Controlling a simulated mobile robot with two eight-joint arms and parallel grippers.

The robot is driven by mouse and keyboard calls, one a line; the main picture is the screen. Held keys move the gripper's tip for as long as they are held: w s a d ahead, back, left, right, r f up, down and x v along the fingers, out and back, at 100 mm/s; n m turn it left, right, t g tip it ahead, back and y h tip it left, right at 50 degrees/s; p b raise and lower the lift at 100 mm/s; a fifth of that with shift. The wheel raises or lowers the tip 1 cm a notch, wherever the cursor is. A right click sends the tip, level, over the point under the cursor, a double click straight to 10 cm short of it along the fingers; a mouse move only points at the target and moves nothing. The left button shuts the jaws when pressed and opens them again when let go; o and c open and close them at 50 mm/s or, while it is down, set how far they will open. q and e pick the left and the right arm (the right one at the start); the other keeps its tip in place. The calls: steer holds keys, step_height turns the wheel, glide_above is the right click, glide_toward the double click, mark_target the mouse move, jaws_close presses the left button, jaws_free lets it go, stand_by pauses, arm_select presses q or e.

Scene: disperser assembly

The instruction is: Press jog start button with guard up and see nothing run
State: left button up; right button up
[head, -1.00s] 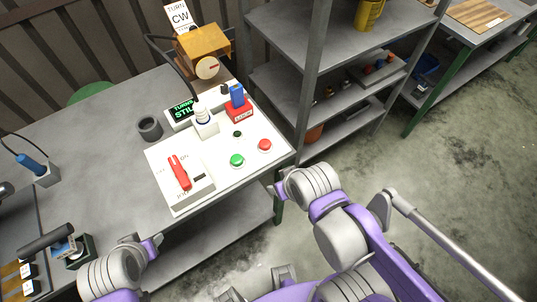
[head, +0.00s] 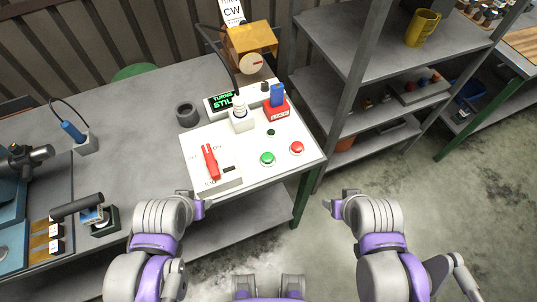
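A white control panel (head: 232,161) lies on the grey bench. On it are a green button (head: 267,158), a red button (head: 297,148), a red lever switch (head: 211,162) and a small dark round spot. A display (head: 221,101) at its back reads "TURNS STILL" in green, partly hidden. Behind it stands an orange-yellow guard box (head: 251,39) with a white dial and a "CW" sign above. My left gripper (head: 196,204) is at the bench's front edge, before the panel. My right gripper (head: 340,205) is right of the bench, over the floor. Neither touches the panel; their finger gaps are unclear.
A blue-topped red lock block (head: 276,104) and a white bottle-like part (head: 240,115) stand at the panel's back. A dark ring (head: 187,114) is left of them. A grey shelf rack (head: 352,65) with a yellow mug (head: 421,28) stands right of the bench.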

arm_select(q)
jaws_close()
stand_by(0.3)
stand_by(1.5)
